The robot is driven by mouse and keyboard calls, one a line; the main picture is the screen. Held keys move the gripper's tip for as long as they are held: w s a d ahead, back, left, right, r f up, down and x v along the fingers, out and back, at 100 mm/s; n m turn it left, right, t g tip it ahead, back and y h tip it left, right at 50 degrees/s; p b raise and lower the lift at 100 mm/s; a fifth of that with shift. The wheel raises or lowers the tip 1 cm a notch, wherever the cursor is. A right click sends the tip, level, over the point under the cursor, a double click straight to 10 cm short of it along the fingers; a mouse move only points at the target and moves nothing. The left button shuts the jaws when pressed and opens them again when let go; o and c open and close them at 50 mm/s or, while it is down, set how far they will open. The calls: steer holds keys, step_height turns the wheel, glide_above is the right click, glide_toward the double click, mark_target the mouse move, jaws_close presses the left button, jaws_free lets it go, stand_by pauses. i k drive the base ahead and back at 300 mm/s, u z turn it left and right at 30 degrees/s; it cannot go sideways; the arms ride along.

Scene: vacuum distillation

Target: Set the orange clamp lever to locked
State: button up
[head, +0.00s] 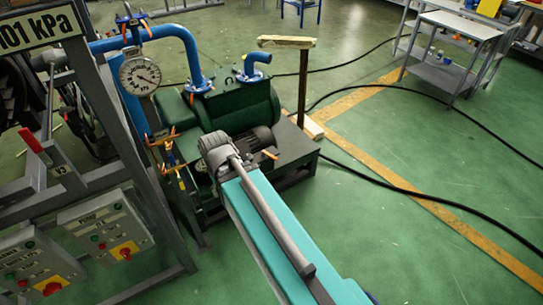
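Small orange levers (163,138) show on the blue pipework at the left of the green pump (235,108), below the round gauge. More orange pieces sit lower on the same pipework (177,166). I cannot tell which of them is the clamp lever, nor whether it is locked. Another small orange piece (270,154) shows beside the pump's motor. My teal and grey arm reaches from the bottom right to the pump's front. I cannot make out my gripper; it is hidden or too small to see.
A grey frame with control boxes (107,236) stands at the left, close to the pipework. A gauge (139,74) sits above. Black cables cross the green floor at right. A grey cart (455,55) is farther back.

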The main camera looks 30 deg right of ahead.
mark_target(264, 154)
steer(key=u, duration=0.65)
steer(key=k, duration=0.65)
steer(key=z, duration=1.3)
steer(key=i, duration=0.35)
steer(key=u, duration=0.05)
